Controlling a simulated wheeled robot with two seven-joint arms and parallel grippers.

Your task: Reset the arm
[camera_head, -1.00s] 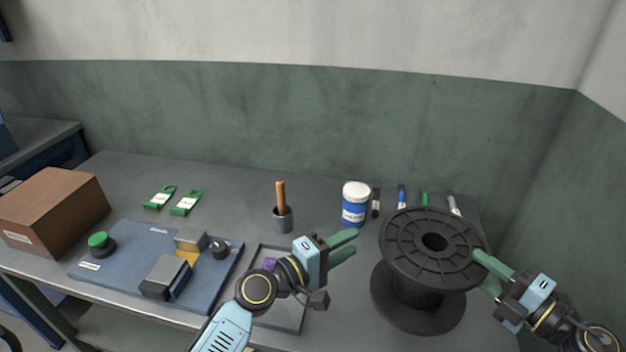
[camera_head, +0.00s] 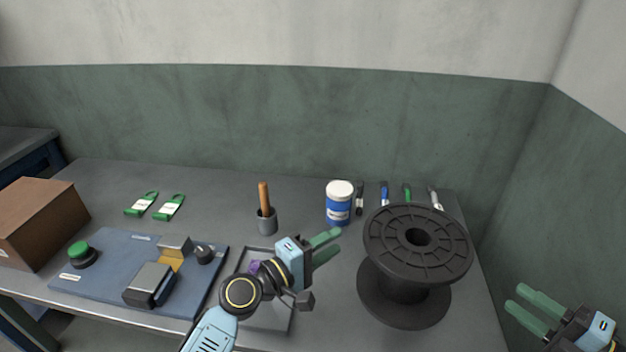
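My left gripper (camera_head: 326,247) is over the table's middle front, left of the spool. Its two green fingers are apart with nothing between them. My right gripper (camera_head: 522,305) is at the lower right, to the right of the spool and clear of it. Its green fingers are apart and empty. The black spool (camera_head: 418,240) stands upright on its flange at the right side of the table (camera_head: 330,320).
A blue board with a fixture (camera_head: 110,285), green tags (camera_head: 168,208) and a cardboard box (camera_head: 38,222) are at left. A wall bounds the right.

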